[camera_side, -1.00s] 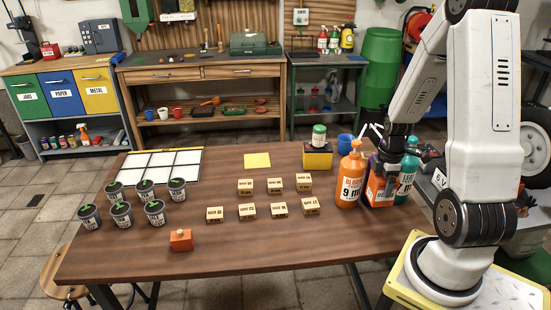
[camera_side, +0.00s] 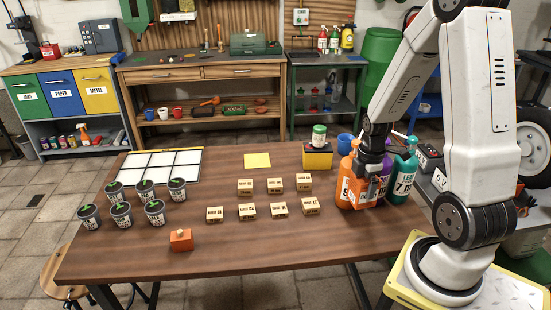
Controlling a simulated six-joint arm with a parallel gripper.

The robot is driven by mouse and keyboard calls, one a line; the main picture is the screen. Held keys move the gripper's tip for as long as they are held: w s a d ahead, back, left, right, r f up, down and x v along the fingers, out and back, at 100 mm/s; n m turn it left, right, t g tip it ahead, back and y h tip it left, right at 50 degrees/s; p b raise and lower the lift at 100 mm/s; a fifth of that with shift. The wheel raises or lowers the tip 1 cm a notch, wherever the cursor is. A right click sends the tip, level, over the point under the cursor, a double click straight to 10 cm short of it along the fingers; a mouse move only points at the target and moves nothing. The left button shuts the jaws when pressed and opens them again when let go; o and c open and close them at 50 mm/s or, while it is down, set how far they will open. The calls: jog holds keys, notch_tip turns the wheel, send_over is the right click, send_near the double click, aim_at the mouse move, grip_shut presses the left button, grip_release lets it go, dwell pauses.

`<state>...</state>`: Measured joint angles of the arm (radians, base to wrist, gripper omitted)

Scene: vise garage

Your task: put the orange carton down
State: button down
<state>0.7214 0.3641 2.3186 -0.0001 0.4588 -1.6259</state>
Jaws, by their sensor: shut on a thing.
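The orange carton (camera_side: 368,192) is low at the right end of the table, below my gripper (camera_side: 371,170). My gripper points down and is shut on the carton, with its fingertips partly hidden. I cannot tell whether the carton's underside touches the table. The carton stands in front of part of an orange pump bottle (camera_side: 346,186) on its left. A purple bottle (camera_side: 385,176) shows partly behind it on the right, and a teal pump bottle (camera_side: 403,180) is farther right.
A yellow-and-black box (camera_side: 317,160) with a green-lidded jar (camera_side: 319,137) on it and a blue mug (camera_side: 345,144) stand behind. Several small tan boxes (camera_side: 279,209) are to the left. The wooden table (camera_side: 310,245) is clear in front.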

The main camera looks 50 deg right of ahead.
jog(key=w+a+r+n, duration=0.1)
jog(key=w+a+n, duration=0.1)
jog(key=a, duration=0.8)
jog(key=w+a+r+n, duration=0.1)
jog(key=w+a+n, duration=0.2)
jog(key=a, duration=0.8)
jog(key=shift+r+n, duration=0.3)
jog(key=shift+n, duration=1)
jog(key=w+f, duration=0.9)
jog(key=w, duration=0.4)
jog(key=shift+w+f, duration=0.15)
jog(key=shift+w, duration=0.1)
jog(key=shift+w+f, duration=0.1)
